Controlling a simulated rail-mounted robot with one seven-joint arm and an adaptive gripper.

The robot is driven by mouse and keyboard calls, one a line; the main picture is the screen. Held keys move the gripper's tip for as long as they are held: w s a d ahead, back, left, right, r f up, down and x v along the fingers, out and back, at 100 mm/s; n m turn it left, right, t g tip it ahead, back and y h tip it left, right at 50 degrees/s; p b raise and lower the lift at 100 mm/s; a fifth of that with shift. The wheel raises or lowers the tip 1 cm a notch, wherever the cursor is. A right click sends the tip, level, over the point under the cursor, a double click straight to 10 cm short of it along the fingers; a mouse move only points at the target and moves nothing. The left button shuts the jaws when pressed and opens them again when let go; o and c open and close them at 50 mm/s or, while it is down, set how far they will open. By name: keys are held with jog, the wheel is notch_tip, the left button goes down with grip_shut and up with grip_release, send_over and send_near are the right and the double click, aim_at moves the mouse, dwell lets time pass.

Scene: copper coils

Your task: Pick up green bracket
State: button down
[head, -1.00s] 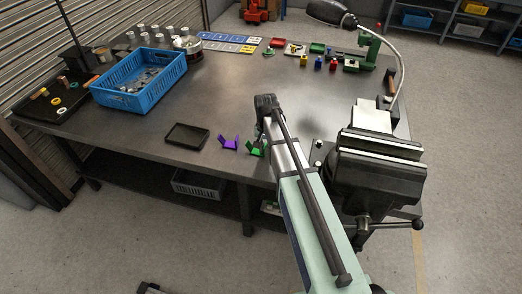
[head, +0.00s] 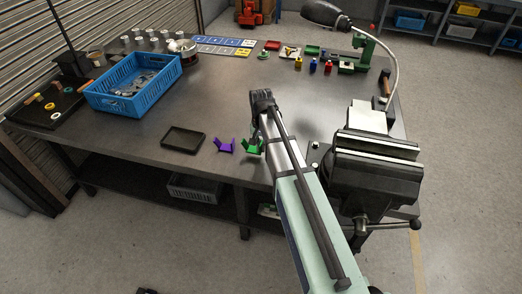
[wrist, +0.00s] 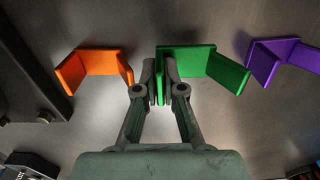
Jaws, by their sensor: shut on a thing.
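The green bracket (wrist: 202,62) is a U-shaped piece with two upright side walls, in the middle of the wrist view. My gripper (wrist: 161,66) is shut on its left side wall, one finger on each side of that wall. In the head view the green bracket (head: 251,147) shows near the front edge of the bench, partly hidden by my arm. I cannot tell whether its underside touches the bench.
A purple bracket (head: 226,146) stands close beside the green one. An orange bracket (wrist: 94,68) stands on the other side in the wrist view. A black tray (head: 183,140), blue crate (head: 136,85) and vise (head: 376,160) are on the bench. The bench middle is clear.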

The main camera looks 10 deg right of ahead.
notch_tip(320, 180, up, 17)
jog(key=b, duration=0.3)
jog(key=shift+r, duration=0.15)
jog(key=shift+r, duration=0.1)
dwell(0.5)
